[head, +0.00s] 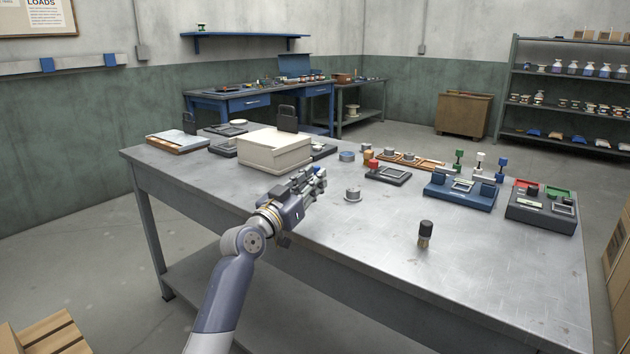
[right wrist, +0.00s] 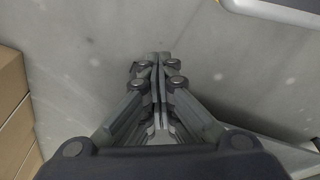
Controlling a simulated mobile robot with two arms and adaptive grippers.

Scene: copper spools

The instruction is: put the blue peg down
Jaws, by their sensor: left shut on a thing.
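My left gripper (head: 318,178) is over the table near its front left part, beside the cream box. An upright piece with a blue top (head: 502,163) stands at the back right, beside a white-topped one (head: 480,160) and a green-topped one (head: 458,158). My right gripper (right wrist: 158,62) shows only in the right wrist view; its fingers are together with nothing seen between them, above grey floor.
The metal table (head: 370,262) has clear room at the front and middle. A grey spool (head: 352,194) stands just right of my left gripper. A dark-topped brush (head: 425,235) stands farther right.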

